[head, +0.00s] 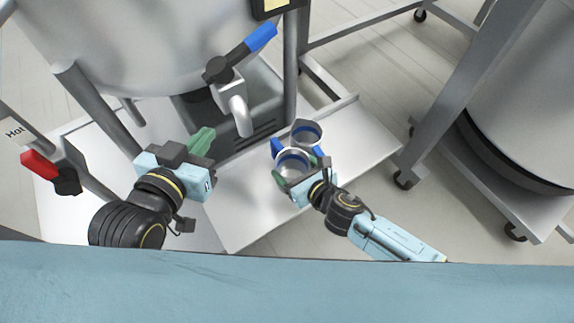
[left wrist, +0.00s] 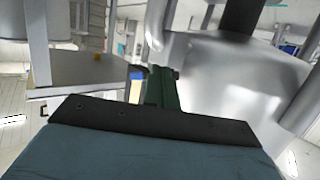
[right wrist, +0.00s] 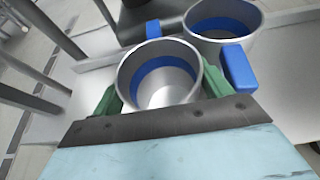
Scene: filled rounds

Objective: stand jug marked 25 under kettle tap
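Two metal jugs with a blue band inside stand close together on the steel platform, a near jug (head: 292,160) and a far jug (head: 307,131). No number shows on either. My right gripper (head: 298,172) has its green fingers on both sides of the near jug, against its wall; the right wrist view shows this near jug (right wrist: 160,75) upright and empty, with the far jug (right wrist: 225,25) behind. The kettle tap (head: 236,108) points down over a dark grate, left of the jugs. My left gripper (head: 204,140) is shut and empty, just left of the tap.
The big kettle (head: 140,40) has a blue tap lever (head: 260,39). The dark drain grate (head: 262,135) lies below the tap. A red lever (head: 40,165) and a "Hot" label are at far left. Steel frame legs stand around; another vessel (head: 520,110) is at right.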

